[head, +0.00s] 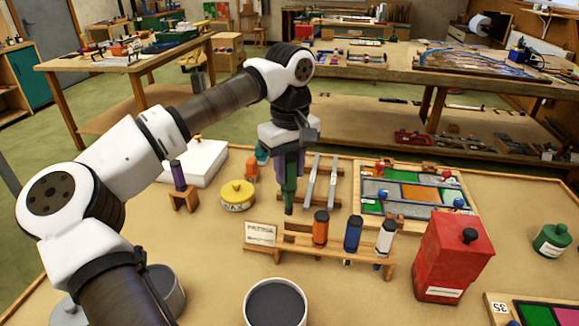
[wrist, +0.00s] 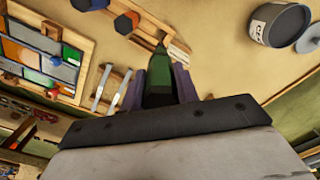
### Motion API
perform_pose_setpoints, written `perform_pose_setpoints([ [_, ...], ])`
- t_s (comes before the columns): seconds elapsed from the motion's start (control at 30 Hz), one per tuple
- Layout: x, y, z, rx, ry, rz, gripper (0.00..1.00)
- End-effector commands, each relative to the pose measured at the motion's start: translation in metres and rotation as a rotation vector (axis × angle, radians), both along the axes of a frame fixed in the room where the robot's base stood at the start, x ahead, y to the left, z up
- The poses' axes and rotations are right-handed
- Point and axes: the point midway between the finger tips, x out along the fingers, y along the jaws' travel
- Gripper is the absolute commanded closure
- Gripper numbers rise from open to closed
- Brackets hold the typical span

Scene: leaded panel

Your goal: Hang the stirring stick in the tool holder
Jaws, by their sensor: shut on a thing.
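My gripper (head: 290,183) is shut on a dark green stick-like thing, which I take for the stirring stick (head: 289,199). It points down, roughly upright, behind the tool holder. The purple fingers stand on both sides of the green stick (wrist: 158,72) in the wrist view. The tool holder (head: 300,244) is a low wooden rack with a white label at its left end. Orange (head: 320,228), blue (head: 352,234) and white (head: 385,238) tools with dark caps hang in it. The part left of the orange tool looks free. The stick's lower end is hard to make out.
A yellow tin (head: 237,196) stands left of my gripper, and silver strips (head: 312,183) lie on wood to its right. The leaded panel (head: 412,195) lies beyond the holder. A red canister (head: 453,257) stands right of it, an open grey can (head: 275,303) in front.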

Motion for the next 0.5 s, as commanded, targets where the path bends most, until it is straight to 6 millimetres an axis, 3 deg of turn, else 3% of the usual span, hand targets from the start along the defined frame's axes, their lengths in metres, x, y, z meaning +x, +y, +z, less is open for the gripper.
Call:
perform_pose_setpoints([
  [0.5, 0.000, 0.000, -0.036, 0.000, 0.001, 0.000, 0.92],
])
